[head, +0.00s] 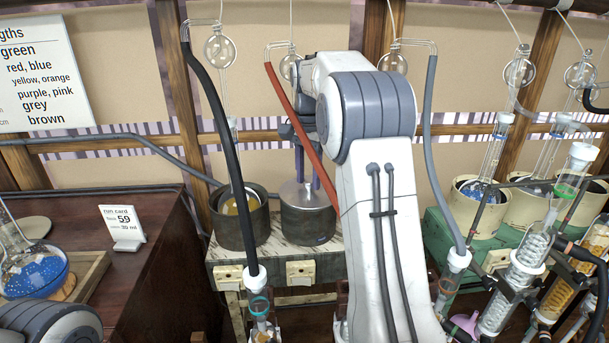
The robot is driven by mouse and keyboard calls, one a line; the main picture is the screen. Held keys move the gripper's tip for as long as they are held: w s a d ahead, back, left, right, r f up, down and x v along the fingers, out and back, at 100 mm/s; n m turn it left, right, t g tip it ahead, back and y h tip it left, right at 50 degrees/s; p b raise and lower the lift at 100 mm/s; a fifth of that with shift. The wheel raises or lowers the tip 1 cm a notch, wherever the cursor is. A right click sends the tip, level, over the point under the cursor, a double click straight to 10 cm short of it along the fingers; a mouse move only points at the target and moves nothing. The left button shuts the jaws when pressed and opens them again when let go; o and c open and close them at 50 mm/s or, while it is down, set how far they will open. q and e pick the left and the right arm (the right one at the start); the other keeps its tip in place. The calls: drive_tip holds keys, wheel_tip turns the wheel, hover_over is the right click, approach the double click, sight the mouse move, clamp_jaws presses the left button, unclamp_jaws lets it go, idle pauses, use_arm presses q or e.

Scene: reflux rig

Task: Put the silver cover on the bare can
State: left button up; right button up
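The silver cover (302,193) lies flat on top of a dark grey can (308,226) on the bench, in the middle of the head view. My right gripper (309,183) points down at it from above. Its two dark fingers are apart, with their tips at the top of the cover. I cannot tell whether they grip its knob. My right forearm hides part of the can's right side. A second dark can (240,236), to the left, has no cover and a round flask with yellow liquid (240,203) in it. My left gripper is out of view.
Cream pots (476,215) and glass condensers (528,255) crowd the right. A run card (122,226) and blue-filled flask (35,272) stand on the brown table at left.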

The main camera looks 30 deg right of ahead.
sight(308, 181)
drive_tip(key=shift+o, duration=0.6)
drive_tip(key=shift+r, duration=0.25)
wheel_tip(308, 181, up, 5)
drive_tip(key=shift+w+r, duration=0.1)
drive_tip(key=shift+r, duration=0.05)
wheel_tip(308, 181, up, 7)
drive_tip(key=p, duration=0.1)
drive_tip(key=shift+r+p, duration=0.2)
drive_tip(key=shift+p, duration=0.1)
